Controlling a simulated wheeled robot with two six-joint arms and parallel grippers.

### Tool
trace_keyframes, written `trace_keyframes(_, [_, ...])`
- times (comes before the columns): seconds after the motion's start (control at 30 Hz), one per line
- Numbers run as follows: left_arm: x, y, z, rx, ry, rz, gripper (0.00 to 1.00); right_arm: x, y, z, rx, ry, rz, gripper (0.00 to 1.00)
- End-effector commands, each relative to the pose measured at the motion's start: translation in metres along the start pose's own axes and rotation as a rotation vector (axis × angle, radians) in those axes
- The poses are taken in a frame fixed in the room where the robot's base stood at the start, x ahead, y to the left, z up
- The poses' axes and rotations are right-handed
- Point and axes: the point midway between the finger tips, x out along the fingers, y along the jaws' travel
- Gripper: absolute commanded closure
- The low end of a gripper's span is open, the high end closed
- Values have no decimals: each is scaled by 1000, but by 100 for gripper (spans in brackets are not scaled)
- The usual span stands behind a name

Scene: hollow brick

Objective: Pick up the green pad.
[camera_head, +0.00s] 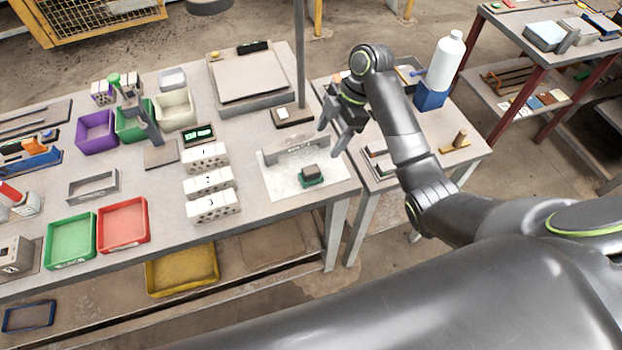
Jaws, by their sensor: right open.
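A small green pad (312,183) lies on a white sheet (280,185) near the right end of the long table. A dark grey block (310,170) sits on top of it and hides part of its upper face. My right gripper (329,141) is open and empty. In the picture it is above and a little right of the pad, clear of it, with its fingers pointing down. My left gripper is not in view.
A low grey bracket (296,147) stands on the sheet behind the pad. Numbered hollow bricks (207,157) stand to the left. A pole rises from a dark base (293,115) behind. A side table (450,170) with a white bottle (447,60) is at the right.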

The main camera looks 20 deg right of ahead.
Motion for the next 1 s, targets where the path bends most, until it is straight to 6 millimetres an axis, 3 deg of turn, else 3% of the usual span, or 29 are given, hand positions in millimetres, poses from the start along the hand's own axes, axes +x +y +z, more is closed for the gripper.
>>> trace_keyframes(0.03, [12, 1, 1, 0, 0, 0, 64, 13, 0, 2, -1, 2, 0, 34])
trace_keyframes(0.33, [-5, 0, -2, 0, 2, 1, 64, 65, -1, -2, 3, 3, -3, 34])
trace_keyframes(0.57, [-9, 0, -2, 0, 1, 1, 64, 81, -1, -1, 2, 1, -1, 34])
trace_keyframes(0.77, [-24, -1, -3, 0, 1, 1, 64, 107, -6, -2, 4, 2, -4, 34])
trace_keyframes(1.0, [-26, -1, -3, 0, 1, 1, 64, 130, -5, 0, 1, -1, 1, 34])
